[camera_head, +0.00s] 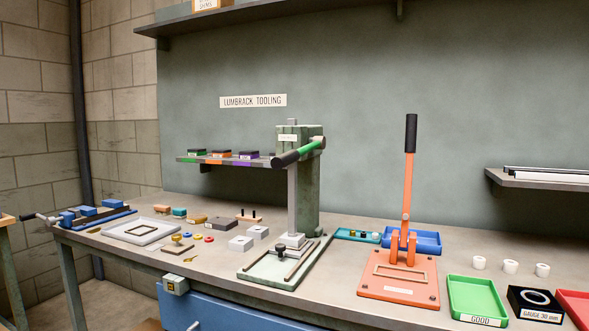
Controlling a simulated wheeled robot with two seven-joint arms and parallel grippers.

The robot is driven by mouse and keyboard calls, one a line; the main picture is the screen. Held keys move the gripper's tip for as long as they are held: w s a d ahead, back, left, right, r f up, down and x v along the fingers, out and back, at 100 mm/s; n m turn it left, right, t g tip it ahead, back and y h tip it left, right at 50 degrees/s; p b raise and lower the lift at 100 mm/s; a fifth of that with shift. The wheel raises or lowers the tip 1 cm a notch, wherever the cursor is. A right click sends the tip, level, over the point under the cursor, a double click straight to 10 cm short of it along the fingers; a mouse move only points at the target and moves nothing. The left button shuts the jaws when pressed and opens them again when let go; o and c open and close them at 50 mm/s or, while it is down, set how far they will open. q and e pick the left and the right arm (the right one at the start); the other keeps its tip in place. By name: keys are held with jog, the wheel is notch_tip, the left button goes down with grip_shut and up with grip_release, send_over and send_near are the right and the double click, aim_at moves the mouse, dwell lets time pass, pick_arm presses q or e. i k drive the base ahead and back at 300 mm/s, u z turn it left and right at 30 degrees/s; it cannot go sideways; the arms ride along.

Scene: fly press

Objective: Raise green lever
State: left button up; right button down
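The green lever (305,150) is on the green fly press (308,195) near the middle of the bench. It has a green bar and a black grip at its left end, and it slopes down to the left from its pivot at the right. The press ram (293,205) reaches down to a light block just above the press base (283,266); I cannot tell whether they touch. Neither of my grippers is in view.
An orange press (398,276) with a tall upright lever (408,165) stands to the right. A small shelf (228,161) with coloured blocks is behind and left of the green press. Trays and small parts lie on the bench (215,265).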

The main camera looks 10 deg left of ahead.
aim_at(277, 163)
jog(key=u, duration=0.6)
jog(key=i, duration=1.05)
jog(key=z, duration=0.5)
